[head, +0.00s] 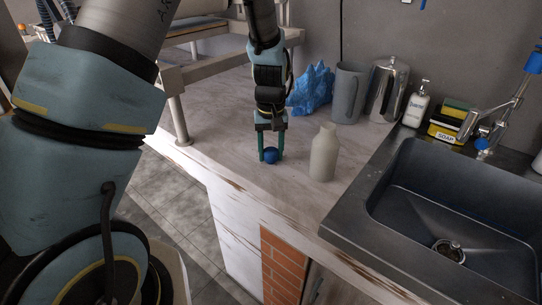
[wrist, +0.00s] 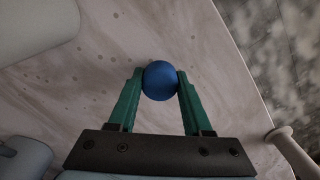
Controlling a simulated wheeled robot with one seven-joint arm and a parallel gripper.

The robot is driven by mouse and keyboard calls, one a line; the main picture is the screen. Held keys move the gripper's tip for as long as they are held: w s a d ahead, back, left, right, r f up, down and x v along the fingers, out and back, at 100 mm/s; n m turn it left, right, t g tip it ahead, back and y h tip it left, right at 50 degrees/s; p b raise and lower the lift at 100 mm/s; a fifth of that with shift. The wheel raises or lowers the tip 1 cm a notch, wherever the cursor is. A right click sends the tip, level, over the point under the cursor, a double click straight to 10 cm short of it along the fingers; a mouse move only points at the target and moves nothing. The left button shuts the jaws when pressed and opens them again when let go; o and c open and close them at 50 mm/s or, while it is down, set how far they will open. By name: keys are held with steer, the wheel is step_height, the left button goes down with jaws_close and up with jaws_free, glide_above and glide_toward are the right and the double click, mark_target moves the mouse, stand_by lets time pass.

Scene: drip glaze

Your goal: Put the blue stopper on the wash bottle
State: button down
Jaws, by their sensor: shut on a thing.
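The blue stopper (head: 270,156) is a round blue ball between the green fingers of my gripper (head: 270,149), low over the counter near its front edge. In the wrist view the blue stopper (wrist: 160,80) sits between both fingertips of my gripper (wrist: 159,84), which are shut on it. I cannot tell whether it touches the counter. The wash bottle (head: 323,153) is pale grey, upright, with a narrow neck and nothing on top, just right of my gripper. In the wrist view the wash bottle (wrist: 35,28) shows in part at the upper left.
Behind stand a blue crumpled thing (head: 312,90), a grey mug-like pitcher (head: 346,95) and a metal jug (head: 386,90). A dark sink (head: 450,205) with tap is at the right, with a soap bottle (head: 416,107) and soap box (head: 444,133). A rack post (head: 180,120) stands left.

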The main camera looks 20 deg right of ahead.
mark_target(271, 150)
steer(key=shift+r+p, duration=0.3)
steer(key=shift+r, duration=0.05)
steer(key=shift+r+p, duration=0.5)
steer(key=shift+r, duration=0.15)
steer(key=shift+r, duration=0.2)
steer(key=shift+r+p, duration=2)
steer(key=shift+r, duration=0.35)
